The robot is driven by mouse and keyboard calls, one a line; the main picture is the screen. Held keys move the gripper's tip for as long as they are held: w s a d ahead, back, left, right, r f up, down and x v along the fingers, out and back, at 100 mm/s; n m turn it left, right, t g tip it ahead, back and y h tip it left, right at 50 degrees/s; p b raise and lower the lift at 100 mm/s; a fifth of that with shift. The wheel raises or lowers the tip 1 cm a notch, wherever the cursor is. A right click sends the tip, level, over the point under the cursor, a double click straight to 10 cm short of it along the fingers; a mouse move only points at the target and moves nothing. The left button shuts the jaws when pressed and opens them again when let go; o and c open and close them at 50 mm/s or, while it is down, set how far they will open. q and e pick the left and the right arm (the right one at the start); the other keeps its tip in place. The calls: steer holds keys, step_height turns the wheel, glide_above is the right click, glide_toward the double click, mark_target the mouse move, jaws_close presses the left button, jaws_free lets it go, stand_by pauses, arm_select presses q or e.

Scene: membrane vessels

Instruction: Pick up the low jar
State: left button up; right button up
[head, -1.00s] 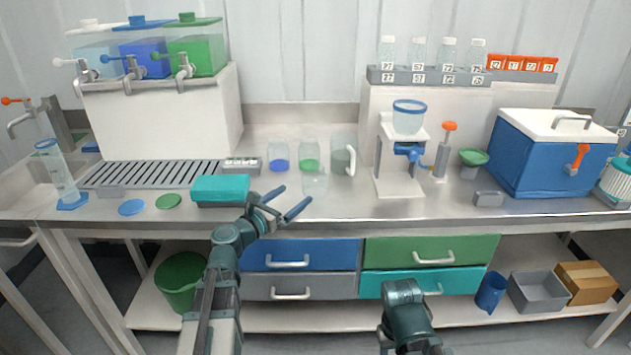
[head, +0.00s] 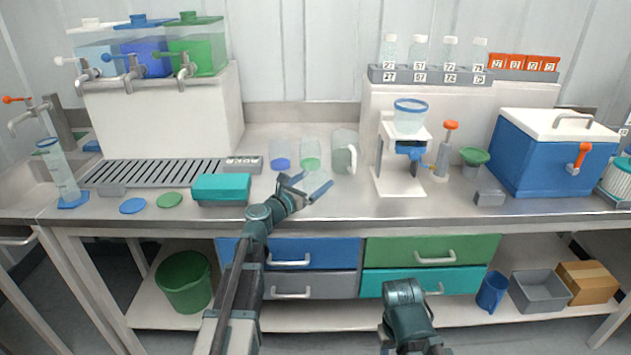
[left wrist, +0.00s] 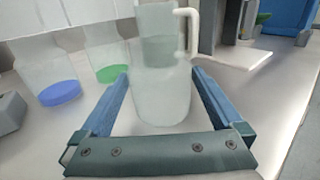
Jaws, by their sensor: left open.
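The low jar (head: 318,179) is clear and stands near the front of the bench, before the taller jars. In the left wrist view the low jar (left wrist: 160,98) stands upright between the two blue fingers. My left gripper (head: 313,183) is open, with a finger on either side of the jar; a small gap seems to remain on both sides. In the head view the fingers hide part of the jar. My right arm shows at the bottom, but its gripper fingers are not seen.
A clear pitcher (head: 345,152) with a white handle stands close behind the jar. A green-bottomed jar (head: 310,160) and a blue-bottomed jar (head: 280,161) stand behind to the left. A teal box (head: 221,188) lies left of my gripper.

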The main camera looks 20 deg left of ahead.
arm_select(q)
steer(key=shift+w+d, duration=0.1)
steer(key=shift+w, duration=0.2)
steer(key=shift+s, duration=0.1)
steer(key=shift+c, duration=0.2)
steer(key=c, duration=1)
steer(key=shift+c, duration=0.2)
steer(key=shift+r, duration=0.1)
arm_select(e)
steer(key=shift+r, duration=0.15)
